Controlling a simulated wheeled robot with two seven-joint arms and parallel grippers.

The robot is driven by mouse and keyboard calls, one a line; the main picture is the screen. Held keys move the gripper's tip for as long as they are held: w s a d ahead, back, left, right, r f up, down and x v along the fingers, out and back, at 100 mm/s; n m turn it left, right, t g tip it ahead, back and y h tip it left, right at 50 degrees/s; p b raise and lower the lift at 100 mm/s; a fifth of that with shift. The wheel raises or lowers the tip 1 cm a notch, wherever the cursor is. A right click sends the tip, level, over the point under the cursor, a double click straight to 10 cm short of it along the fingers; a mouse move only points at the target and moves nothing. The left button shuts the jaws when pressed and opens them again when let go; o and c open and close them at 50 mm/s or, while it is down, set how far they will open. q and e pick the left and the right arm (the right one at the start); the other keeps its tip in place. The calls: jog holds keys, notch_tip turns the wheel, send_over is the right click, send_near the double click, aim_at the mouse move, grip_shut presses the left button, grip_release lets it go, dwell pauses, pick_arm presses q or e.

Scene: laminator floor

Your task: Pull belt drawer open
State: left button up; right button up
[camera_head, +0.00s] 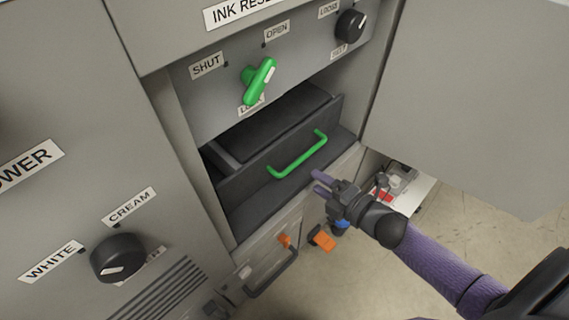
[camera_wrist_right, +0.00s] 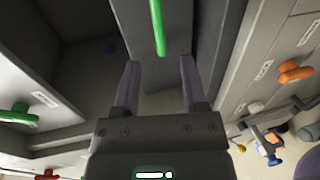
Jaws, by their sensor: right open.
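The belt drawer (camera_head: 262,165) is a dark grey drawer in the bay below the ink panel, with a green bar handle (camera_head: 298,156) on its front. It sits partly out of its opening, with its dark interior showing behind the front. My right gripper (camera_head: 318,182) is just right of and below the handle, apart from it. In the right wrist view the gripper (camera_wrist_right: 158,80) is open, and the green handle (camera_wrist_right: 157,28) lies ahead, between the lines of the two fingers. Nothing is between the fingers. My left gripper is not in view.
A green lever (camera_head: 259,80) and a black knob (camera_head: 351,26) are on the panel above. A cream/white knob (camera_head: 118,258) is at lower left. Below the drawer are a grey handle (camera_head: 271,272) and orange parts (camera_head: 322,238). A grey panel (camera_head: 470,90) stands at right.

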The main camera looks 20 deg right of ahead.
aim_at(294, 167)
jog(key=b+x, duration=0.4)
jog(key=x, duration=0.4)
jog(key=shift+f, duration=0.2)
jog(key=shift+w+a, duration=0.15)
jog(key=shift+w, duration=0.3)
jog(key=shift+r, duration=0.15)
jog(key=shift+c, duration=0.2)
jog(key=c, duration=0.5)
grip_shut()
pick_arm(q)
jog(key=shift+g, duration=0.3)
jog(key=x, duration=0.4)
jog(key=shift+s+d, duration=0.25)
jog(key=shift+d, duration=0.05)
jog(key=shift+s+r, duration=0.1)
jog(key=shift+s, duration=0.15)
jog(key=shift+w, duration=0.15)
